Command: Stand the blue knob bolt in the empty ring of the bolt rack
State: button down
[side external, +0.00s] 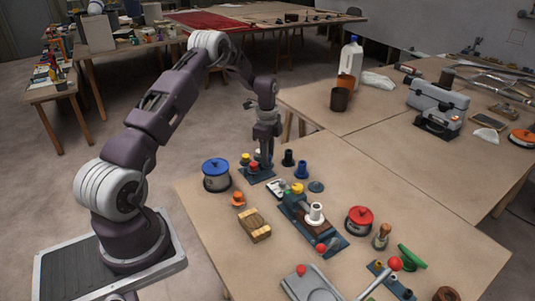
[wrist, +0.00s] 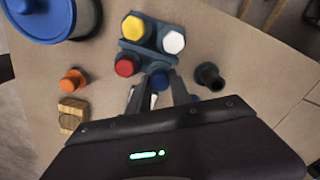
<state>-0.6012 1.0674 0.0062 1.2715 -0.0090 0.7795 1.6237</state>
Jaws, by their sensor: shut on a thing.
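The bolt rack (wrist: 149,47) is a dark blue-grey block holding a yellow knob bolt (wrist: 133,27), a white one (wrist: 172,41) and a red one (wrist: 126,66). My gripper (wrist: 159,80) points down at the rack's fourth corner, shut on the blue knob bolt (wrist: 160,80). The blue knob shows between the fingertips; its shank and the ring beneath are hidden, so I cannot tell whether it is seated. In the side external view my gripper (side external: 264,152) stands over the rack (side external: 262,179), partly hiding it.
A blue-lidded pot (side external: 216,175) and an orange knob piece (wrist: 73,79) stand left of the rack. A black piece (wrist: 208,76) and another blue piece (side external: 302,169) stand close on the right. A wooden block (side external: 254,225) and tool clutter lie nearer the camera.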

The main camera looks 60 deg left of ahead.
jog(key=shift+f, duration=0.55)
dwell(0.4)
jog(key=c, duration=1.5)
grip_release()
jog(key=shift+o, duration=0.2)
notch_tip(320, 180, up, 11)
jog(key=shift+s+d, duration=0.1)
